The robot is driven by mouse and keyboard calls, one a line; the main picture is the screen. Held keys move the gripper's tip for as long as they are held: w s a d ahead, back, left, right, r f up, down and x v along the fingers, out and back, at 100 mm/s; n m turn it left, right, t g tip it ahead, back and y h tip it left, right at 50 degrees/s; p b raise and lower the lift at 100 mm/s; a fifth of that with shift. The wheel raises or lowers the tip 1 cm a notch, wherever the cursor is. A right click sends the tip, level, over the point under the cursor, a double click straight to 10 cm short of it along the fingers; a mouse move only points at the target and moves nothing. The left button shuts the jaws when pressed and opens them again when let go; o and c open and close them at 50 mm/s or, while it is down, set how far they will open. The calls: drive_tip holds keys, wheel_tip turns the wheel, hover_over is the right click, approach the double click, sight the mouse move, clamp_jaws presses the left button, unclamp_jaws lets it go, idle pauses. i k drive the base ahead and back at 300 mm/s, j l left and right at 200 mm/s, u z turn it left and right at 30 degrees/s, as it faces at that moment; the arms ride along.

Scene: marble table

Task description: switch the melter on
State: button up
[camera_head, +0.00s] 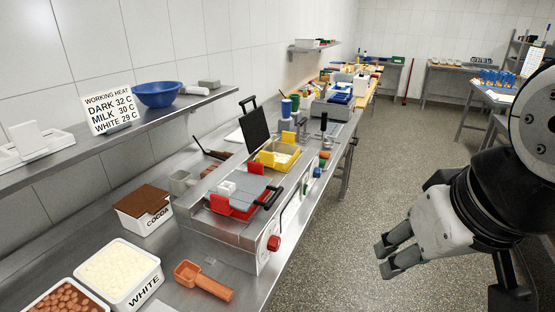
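The melter (226,232) is a steel unit with several wells standing on the steel counter. A red knob (273,243) sits on its front face at the near end. Farther along the front are a blue knob (317,172) and a green one. The near well has a red-handled lid (238,197); a middle well has yellow handles (279,154). A dark lid stands raised behind it. My gripper (388,260) is at the right over the floor, away from the melter and touching nothing. Its two fingers look slightly apart, with nothing seen between them.
A cocoa tub (143,211), a white chocolate tub (118,273) and an orange scoop (203,281) lie on the near counter. A shelf above holds a heat sign (109,110) and a blue bowl (158,94). The floor between gripper and counter is clear.

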sight(306, 188)
drive_tip(key=i+l+u, duration=0.3)
drive_tip(key=l, duration=0.35)
drive_tip(key=i+l+u, duration=0.1)
drive_tip(key=i+l, duration=0.15)
drive_tip(key=l, duration=0.1)
